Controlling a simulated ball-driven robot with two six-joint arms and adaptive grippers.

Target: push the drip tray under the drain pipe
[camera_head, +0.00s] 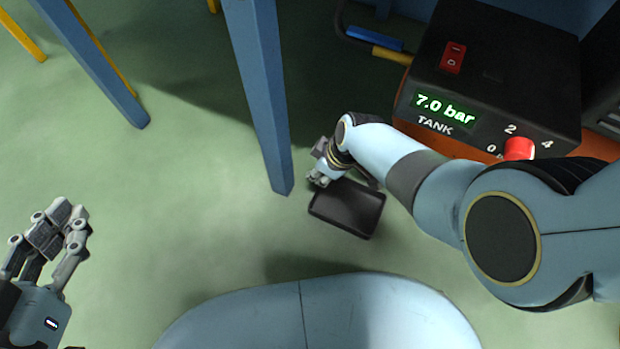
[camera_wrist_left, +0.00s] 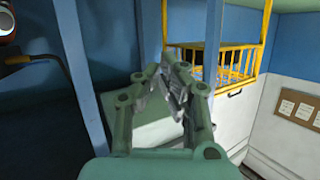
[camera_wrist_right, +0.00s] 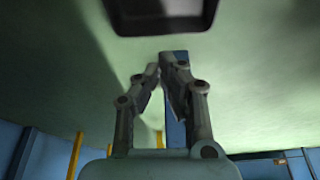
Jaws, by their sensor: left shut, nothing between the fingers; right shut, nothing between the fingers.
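The drip tray (camera_head: 346,210), black, shallow and rectangular, lies on the green floor near the middle of the head view. It also shows at the top edge of the right wrist view (camera_wrist_right: 160,22). My right gripper (camera_head: 318,178) is shut and empty at the tray's far left corner, low over the floor. I cannot tell whether it touches the tray. In the right wrist view its fingers (camera_wrist_right: 162,70) point toward the floor area beside the tray. My left gripper (camera_head: 62,218) is shut and empty, far left of the tray. I cannot make out the drain pipe with certainty.
A blue post (camera_head: 260,95) stands on the floor just left of the tray. Another blue post (camera_head: 95,62) is farther left. A black tank gauge box (camera_head: 490,75) reading 7.0 bar stands at the upper right. Open floor (camera_head: 180,220) lies left of the tray.

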